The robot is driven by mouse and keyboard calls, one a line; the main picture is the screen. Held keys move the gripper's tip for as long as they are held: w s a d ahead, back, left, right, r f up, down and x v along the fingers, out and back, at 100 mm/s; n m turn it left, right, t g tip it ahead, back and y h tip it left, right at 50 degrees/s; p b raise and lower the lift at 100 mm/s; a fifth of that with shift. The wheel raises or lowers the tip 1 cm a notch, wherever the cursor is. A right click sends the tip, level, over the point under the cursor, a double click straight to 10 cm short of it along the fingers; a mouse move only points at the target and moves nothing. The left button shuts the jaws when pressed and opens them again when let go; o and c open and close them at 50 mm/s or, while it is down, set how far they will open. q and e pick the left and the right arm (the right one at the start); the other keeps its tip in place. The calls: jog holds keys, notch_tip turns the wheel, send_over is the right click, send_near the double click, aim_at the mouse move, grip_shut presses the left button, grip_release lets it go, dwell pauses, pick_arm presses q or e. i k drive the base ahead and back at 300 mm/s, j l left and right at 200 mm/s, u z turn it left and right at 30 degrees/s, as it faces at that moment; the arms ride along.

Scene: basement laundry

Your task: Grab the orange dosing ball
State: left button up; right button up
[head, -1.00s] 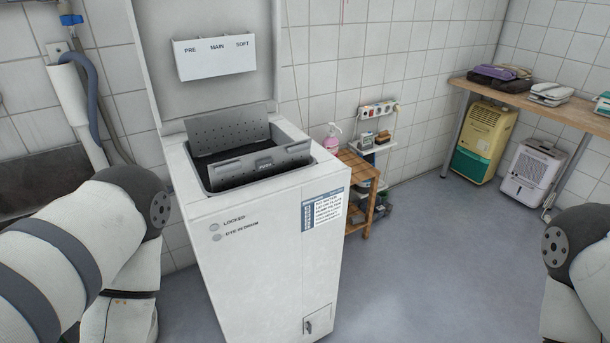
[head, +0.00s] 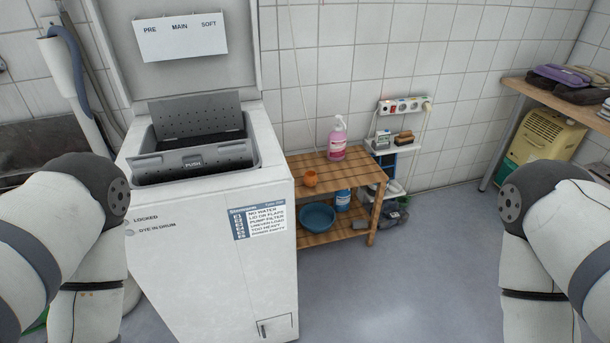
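The orange dosing ball (head: 310,178) sits on the top shelf of a slatted wooden stand (head: 345,176), near its left end beside the washing machine. It looks small and round, with an opening at the top. My two arms show at the left and right edges of the head view, both well away from the ball. Neither gripper is in the picture, so their state is hidden.
A top-loading washing machine (head: 215,235) with its lid up and drum flaps open stands left of the stand. A pink bottle (head: 337,140) stands behind the ball. A blue basin (head: 317,217) is on the lower shelf. The floor (head: 400,285) in front right is clear.

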aim_at(310, 178)
jog(key=i+l+u, duration=0.15)
jog(key=i+l, duration=0.15)
jog(key=i+l+u, duration=0.2)
jog(key=l, duration=0.35)
jog(key=i+l+u, duration=0.15)
jog(key=i+l, duration=0.25)
jog(key=i+l+u, duration=0.15)
jog(key=l, duration=0.4)
jog(key=i+l+u, duration=0.2)
jog(key=l, duration=0.35)
jog(key=i+l+u, duration=0.15)
jog(key=l, duration=0.4)
jog(key=i+l+u, duration=0.15)
jog(key=l, duration=0.45)
jog(key=i+l+u, duration=0.2)
jog(key=l, duration=0.4)
